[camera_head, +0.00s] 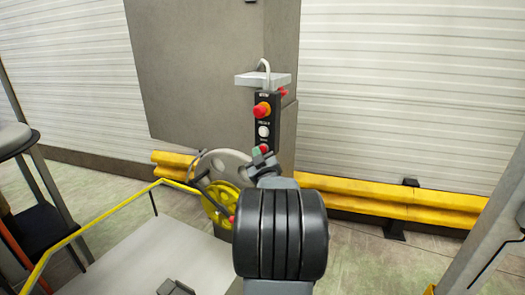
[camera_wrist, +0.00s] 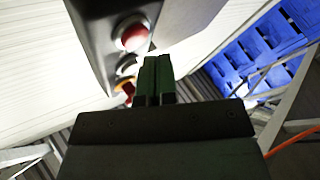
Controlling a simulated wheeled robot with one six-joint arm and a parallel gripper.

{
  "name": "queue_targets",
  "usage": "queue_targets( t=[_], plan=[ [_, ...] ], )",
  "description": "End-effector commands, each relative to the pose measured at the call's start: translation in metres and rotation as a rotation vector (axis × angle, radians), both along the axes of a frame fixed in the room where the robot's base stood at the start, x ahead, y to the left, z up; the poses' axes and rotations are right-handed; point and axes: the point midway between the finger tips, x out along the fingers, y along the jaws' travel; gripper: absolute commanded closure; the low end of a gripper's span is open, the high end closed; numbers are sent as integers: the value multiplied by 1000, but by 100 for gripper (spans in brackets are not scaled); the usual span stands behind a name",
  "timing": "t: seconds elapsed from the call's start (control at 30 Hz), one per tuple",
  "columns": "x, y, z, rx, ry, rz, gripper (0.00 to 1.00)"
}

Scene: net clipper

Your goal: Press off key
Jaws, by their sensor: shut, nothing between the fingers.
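A dark control box (camera_head: 266,119) hangs upright by a grey column. In the head view it carries a red knob on an orange base (camera_head: 262,110), a white button (camera_head: 263,131) below it, and a red button (camera_head: 264,148) lowest, partly hidden by my gripper. My gripper (camera_head: 256,154) is at the lower end of the box. In the wrist view the red button (camera_wrist: 133,35), the white button (camera_wrist: 127,66) and the orange part (camera_wrist: 125,92) lie left of my gripper (camera_wrist: 157,60). Its green fingers are together and empty. I cannot tell whether they touch a button, and the labels are unreadable.
A grey ledge (camera_head: 263,79) tops the box. A yellow wheel (camera_head: 222,203) with a grey disc stands below left. A yellow rail (camera_head: 95,228) and a yellow barrier (camera_head: 390,205) flank the area. Blue crates (camera_wrist: 260,50) show at right in the wrist view.

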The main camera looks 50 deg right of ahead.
Motion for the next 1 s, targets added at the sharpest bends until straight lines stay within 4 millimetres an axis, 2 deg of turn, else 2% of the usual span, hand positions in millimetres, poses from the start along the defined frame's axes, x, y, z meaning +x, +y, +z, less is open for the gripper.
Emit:
queue_targets(
  t=[1.0],
  plan=[
    [2,-8,0,0,0,0,100]
  ],
)
